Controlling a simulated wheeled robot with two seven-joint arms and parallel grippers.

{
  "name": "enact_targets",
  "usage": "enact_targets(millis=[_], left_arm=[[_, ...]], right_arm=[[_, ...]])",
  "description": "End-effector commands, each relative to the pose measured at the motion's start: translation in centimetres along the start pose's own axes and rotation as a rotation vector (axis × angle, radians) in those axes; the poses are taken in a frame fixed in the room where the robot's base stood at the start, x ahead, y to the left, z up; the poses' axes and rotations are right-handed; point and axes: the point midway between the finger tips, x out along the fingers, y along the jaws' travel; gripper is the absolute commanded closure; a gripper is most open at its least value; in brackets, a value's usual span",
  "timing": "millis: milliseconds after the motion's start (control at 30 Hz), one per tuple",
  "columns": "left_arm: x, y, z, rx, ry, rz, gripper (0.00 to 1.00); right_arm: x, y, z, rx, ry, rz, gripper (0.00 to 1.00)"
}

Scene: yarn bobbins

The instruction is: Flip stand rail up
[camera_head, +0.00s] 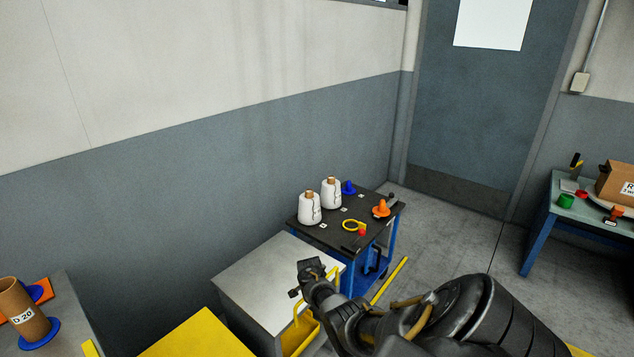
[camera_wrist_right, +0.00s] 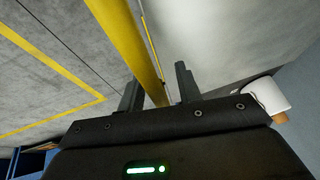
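The yellow stand rail (camera_head: 296,313) shows beside the grey metal-topped stand (camera_head: 262,278) in the head view, partly hidden by my right arm. In the right wrist view the yellow rail (camera_wrist_right: 126,42) runs from the top edge down to between my gripper fingers. My right gripper (camera_head: 303,278) is at the rail by the stand's right side. In the wrist view the gripper (camera_wrist_right: 158,90) is open, with the rail closer to the left finger and a gap to the right finger. I cannot tell whether a finger touches it. My left gripper is not in view.
Behind the stand, a dark-topped blue cart (camera_head: 340,228) carries white yarn bobbins (camera_head: 310,209) and small coloured items. A yellow surface (camera_head: 200,338) and a table with a brown tube (camera_head: 22,310) are at left. A blue table (camera_head: 545,215) stands right. Floor between is open.

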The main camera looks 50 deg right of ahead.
Motion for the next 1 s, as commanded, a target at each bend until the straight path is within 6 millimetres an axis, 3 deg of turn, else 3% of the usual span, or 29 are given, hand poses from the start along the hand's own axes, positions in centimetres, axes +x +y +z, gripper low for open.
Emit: enact_targets(millis=[167,700,1000], left_arm=[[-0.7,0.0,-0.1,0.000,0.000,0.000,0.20],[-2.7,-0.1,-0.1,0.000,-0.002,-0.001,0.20],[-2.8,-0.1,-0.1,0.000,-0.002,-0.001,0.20]], right_arm=[[-1.2,-0.1,-0.1,-0.001,0.001,-0.001,0.66],[-9.7,0.0,0.0,-0.001,0.002,0.000,0.66],[-10.8,0.0,0.1,-0.001,-0.001,0.000,0.66]])
